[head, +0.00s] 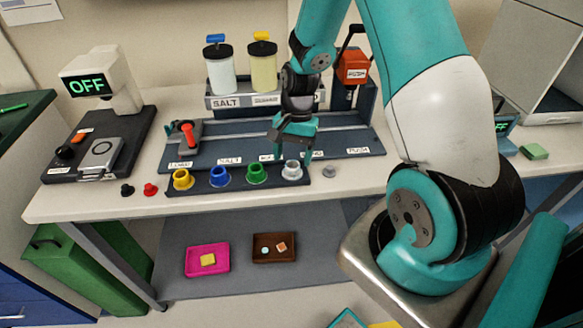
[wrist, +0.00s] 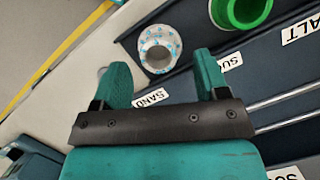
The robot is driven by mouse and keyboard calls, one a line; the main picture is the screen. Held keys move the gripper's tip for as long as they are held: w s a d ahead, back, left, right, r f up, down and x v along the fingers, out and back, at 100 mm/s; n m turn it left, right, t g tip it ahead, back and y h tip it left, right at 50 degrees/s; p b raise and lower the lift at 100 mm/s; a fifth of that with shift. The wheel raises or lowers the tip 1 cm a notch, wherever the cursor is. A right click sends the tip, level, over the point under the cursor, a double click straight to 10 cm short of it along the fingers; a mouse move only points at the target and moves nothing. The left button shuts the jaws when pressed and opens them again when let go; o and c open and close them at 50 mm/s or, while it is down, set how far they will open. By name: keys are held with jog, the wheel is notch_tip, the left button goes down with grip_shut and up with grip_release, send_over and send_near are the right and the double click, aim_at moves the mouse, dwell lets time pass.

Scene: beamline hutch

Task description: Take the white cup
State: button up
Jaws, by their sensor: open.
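The white cup (head: 292,170) stands upright at the right end of a row of coloured cups on a dark rack (head: 200,190) at the table's front. In the wrist view the white cup (wrist: 159,48) has blue speckles around its rim and shows just beyond the gap between the fingers. My gripper (head: 294,143) is open and empty, above and slightly behind the cup, pointing down. In the wrist view my gripper (wrist: 163,75) has its two teal fingers spread wide, with neither seen touching the cup.
The green cup (head: 257,173) is the white cup's left neighbour, followed by the blue cup (head: 220,175) and yellow cup (head: 183,179). A small grey knob (head: 329,171) lies right of the rack. The salt jar (head: 220,72) and yellow jar (head: 263,70) stand behind.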

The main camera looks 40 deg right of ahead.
jog(key=shift+x, duration=1.2)
jog(key=c, duration=1)
jog(key=shift+r, duration=0.2)
